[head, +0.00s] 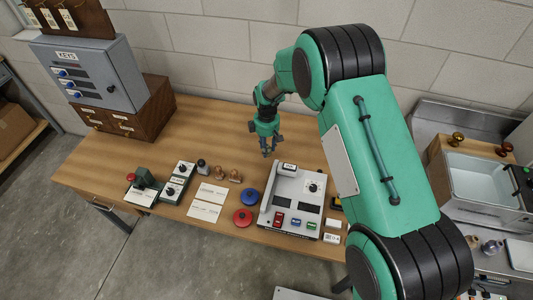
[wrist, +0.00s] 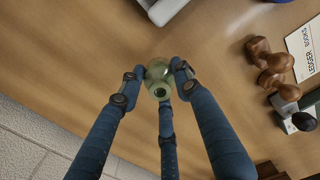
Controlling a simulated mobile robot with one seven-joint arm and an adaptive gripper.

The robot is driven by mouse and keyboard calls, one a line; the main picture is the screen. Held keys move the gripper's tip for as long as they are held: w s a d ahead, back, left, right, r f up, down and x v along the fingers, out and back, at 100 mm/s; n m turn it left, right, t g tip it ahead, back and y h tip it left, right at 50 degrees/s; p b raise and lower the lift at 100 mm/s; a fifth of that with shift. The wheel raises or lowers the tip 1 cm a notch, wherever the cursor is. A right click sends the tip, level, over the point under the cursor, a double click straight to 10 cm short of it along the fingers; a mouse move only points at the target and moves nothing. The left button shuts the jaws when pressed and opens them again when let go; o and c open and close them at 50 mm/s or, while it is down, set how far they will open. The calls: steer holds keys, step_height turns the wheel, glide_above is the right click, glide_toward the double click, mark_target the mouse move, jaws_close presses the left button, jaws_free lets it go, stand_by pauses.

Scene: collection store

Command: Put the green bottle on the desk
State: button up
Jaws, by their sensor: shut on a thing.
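The green bottle (wrist: 159,90) shows in the wrist view, seen end-on as pale green glass with a dark round opening. My gripper (wrist: 158,76) has its blue fingers closed around it. In the head view my gripper (head: 266,148) points down over the back middle of the wooden desk (head: 222,117). The bottle cannot be made out clearly there against the gripper. I cannot tell whether its base touches the desk or hangs just above it.
A white console (head: 292,198) with buttons stands in front of my gripper. Red (head: 242,218) and blue (head: 249,197) discs, cards (head: 208,201) and wooden-handled stamps (head: 221,173) lie left of it. A grey key cabinet (head: 92,73) stands far left. The desk's back middle is clear.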

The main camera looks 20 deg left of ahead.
steer(key=shift+f+b, duration=0.35)
steer(key=shift+f, duration=1.5)
steer(key=shift+f, duration=0.1)
steer(key=o, duration=1.2)
steer(key=shift+o, duration=0.2)
step_height(320, 180, up, 12)
steer(key=shift+r+p, duration=0.1)
steer(key=shift+p, duration=0.95)
